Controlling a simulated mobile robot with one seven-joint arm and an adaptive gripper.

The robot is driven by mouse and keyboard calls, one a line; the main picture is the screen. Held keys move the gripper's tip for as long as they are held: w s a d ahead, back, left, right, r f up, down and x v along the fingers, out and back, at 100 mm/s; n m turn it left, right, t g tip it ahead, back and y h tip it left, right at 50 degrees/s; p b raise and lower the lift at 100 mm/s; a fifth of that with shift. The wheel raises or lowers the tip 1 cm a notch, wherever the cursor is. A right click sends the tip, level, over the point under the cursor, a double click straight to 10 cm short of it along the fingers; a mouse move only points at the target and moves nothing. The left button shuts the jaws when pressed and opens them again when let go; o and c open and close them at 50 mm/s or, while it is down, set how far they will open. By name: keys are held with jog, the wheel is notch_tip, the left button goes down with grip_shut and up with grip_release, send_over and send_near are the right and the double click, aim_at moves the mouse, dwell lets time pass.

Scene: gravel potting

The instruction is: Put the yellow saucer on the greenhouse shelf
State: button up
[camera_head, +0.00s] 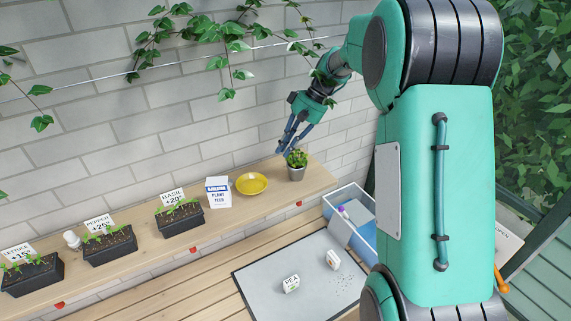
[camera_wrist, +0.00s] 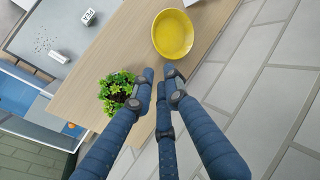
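The yellow saucer (camera_head: 252,183) lies on a long wooden shelf board (camera_head: 140,248) along the brick wall, between a white plant feed box and a small potted plant. It looks empty; it also shows at the top of the wrist view (camera_wrist: 173,34). My gripper (camera_head: 287,147) is above the board's right end, right of the saucer and near the plant. In the wrist view its blue fingers (camera_wrist: 160,80) are apart with nothing between them, short of the saucer. A green slatted surface (camera_head: 545,265) shows at the lower right; I cannot tell if it is the greenhouse shelf.
The potted plant (camera_head: 296,162) stands close to my fingers. The plant feed box (camera_head: 218,192) stands left of the saucer, then labelled seedling troughs (camera_head: 180,218). Below are a grey mat (camera_head: 300,262) with seed packets and a blue-white crate (camera_head: 350,213). Ivy hangs along the wall.

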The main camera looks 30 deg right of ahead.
jog(key=s+a+r+t+h, duration=0.1)
jog(key=s+a+r+h, duration=0.1)
jog(key=s+a+r, duration=0.45)
jog(key=s+a+r+h, duration=0.1)
jog(key=s+a+r, duration=0.2)
jog(key=s+a, duration=0.5)
jog(key=s+a+t+h, duration=0.1)
jog(key=s+a, duration=0.1)
jog(key=s, duration=0.7)
jog(key=s+a+f+n+t+h, duration=0.1)
jog(key=s+a+t, duration=0.1)
jog(key=s, duration=0.7)
jog(key=shift+s+a+h, duration=0.25)
jog(key=shift+s+h, duration=0.15)
jog(key=shift+f, duration=0.15)
notch_tip(320, 180, down, 10)
jog(key=b, duration=1)
jog(key=shift+f+b, duration=0.2)
jog(key=shift+b, duration=0.1)
